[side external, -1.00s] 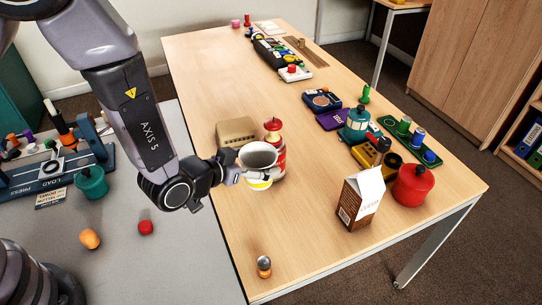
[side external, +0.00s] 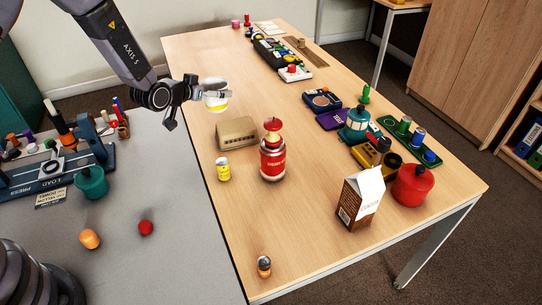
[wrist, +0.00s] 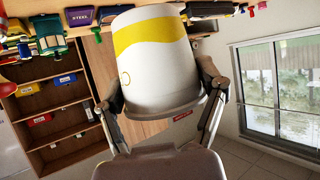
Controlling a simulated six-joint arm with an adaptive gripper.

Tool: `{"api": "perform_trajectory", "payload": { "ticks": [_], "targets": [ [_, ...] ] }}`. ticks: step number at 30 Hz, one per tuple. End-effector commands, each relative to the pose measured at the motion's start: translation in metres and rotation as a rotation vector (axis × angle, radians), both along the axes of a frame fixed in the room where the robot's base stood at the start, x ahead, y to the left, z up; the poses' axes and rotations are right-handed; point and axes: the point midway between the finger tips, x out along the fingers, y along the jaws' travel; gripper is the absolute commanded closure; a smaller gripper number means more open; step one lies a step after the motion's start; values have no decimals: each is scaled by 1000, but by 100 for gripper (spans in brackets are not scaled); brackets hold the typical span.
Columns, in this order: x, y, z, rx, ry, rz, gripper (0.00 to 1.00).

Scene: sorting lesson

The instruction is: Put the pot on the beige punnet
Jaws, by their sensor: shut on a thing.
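The pot (side external: 216,101) is white with a yellow band. My gripper (side external: 203,92) is shut on it and holds it in the air. In the wrist view the pot (wrist: 155,65) fills the space between the two fingers. The beige punnet (side external: 237,134) sits on the wooden table near its left edge. In the side view the pot is above and slightly left of the punnet, apart from it.
A red canister with an apple-like top (side external: 273,160) stands right of the punnet. A carton (side external: 358,203) and a red jug (side external: 412,186) stand farther right. The table's left front is mostly clear.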

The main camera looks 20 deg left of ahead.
Motion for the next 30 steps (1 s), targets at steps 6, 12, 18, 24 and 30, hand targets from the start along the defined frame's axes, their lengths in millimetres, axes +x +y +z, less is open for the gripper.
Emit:
{"api": "perform_trajectory", "payload": {
  "ticks": [6, 12, 18, 24, 30],
  "targets": [
    [40, -8, -41, 0, 2, 0, 42],
    [56, -11, -59, 0, 0, 0, 42],
    [62, -12, -76, 1, 3, 0, 42],
    [62, -13, -97, 0, 0, 0, 42],
    [62, -13, -96, 0, 0, 0, 42]
  ]
}}
